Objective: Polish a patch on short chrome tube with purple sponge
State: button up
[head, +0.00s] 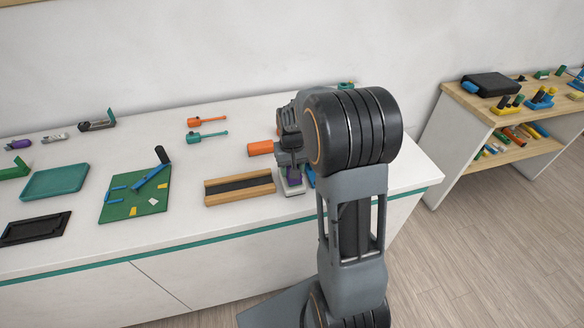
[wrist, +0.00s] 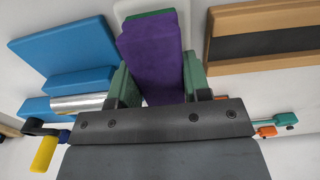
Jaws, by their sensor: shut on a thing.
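My gripper (wrist: 156,75) is shut on the purple sponge (wrist: 150,55), which sits between its green finger pads in the wrist view. In the head view, a small purple part of the sponge (head: 293,178) shows below my gripper, close above the counter; I cannot tell whether it touches anything. A short chrome tube (wrist: 78,103) lies against blue blocks (wrist: 65,55) to the left of the sponge in the wrist view. The sponge is apart from the tube there. In the head view my arm hides the tube.
A wooden tray with a dark inlay (head: 240,194) lies just left of my gripper on the white counter. A green board (head: 120,208), a teal tray (head: 55,181) and orange (head: 207,121) and teal tools (head: 207,137) lie farther left. A wooden shelf (head: 470,115) stands right.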

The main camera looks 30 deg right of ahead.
jog(key=shift+f+b, duration=0.4)
jog(key=shift+f, duration=0.2)
dwell(1.1)
jog(key=shift+r+p, duration=2.65)
jog(key=shift+r, duration=0.95)
jog(key=shift+f, duration=0.1)
